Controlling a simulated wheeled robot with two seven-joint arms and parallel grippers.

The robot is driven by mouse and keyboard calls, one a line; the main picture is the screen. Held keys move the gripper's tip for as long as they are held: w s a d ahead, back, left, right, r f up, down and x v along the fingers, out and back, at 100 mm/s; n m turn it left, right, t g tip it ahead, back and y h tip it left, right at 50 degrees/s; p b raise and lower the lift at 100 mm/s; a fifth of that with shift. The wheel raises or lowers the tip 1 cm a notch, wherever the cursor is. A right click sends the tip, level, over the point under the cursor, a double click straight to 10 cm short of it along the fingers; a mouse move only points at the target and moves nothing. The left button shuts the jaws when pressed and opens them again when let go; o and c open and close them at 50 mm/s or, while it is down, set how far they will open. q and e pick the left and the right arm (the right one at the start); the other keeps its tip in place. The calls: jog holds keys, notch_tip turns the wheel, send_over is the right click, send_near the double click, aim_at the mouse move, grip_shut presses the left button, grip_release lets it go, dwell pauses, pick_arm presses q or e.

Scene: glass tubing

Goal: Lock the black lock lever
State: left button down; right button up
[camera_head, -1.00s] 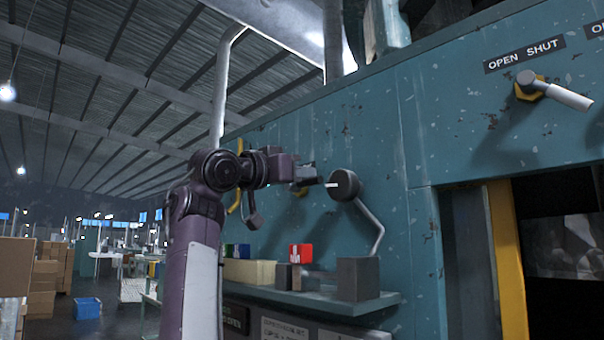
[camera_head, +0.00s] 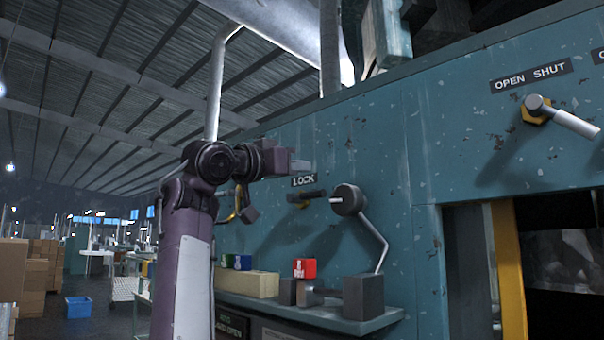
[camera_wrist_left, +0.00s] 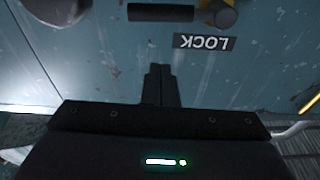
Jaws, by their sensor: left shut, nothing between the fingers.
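The black lock lever (camera_head: 313,195) is a dark bar on a yellow mount (camera_head: 300,205) on the teal wall, lying roughly level under the LOCK label (camera_head: 304,181). It also shows at the top of the left wrist view (camera_wrist_left: 160,12), where the label (camera_wrist_left: 204,42) is upside down. My left gripper (camera_head: 300,166) is above the label and clear of the lever. In the wrist view its fingers (camera_wrist_left: 158,72) are together with nothing between them. A gap of wall shows between fingertips and lever. My right gripper is not in view.
A shelf (camera_head: 340,318) below carries blocks, including a red one (camera_head: 304,268). An OPEN SHUT handle (camera_head: 562,118) is at upper right.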

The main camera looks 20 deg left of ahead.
pick_arm(q)
jog(key=b+v, duration=0.4)
jog(key=v, duration=0.3)
jog(key=shift+s, duration=0.15)
jog(key=shift+d+f, duration=0.1)
jog(key=shift+f, duration=0.1)
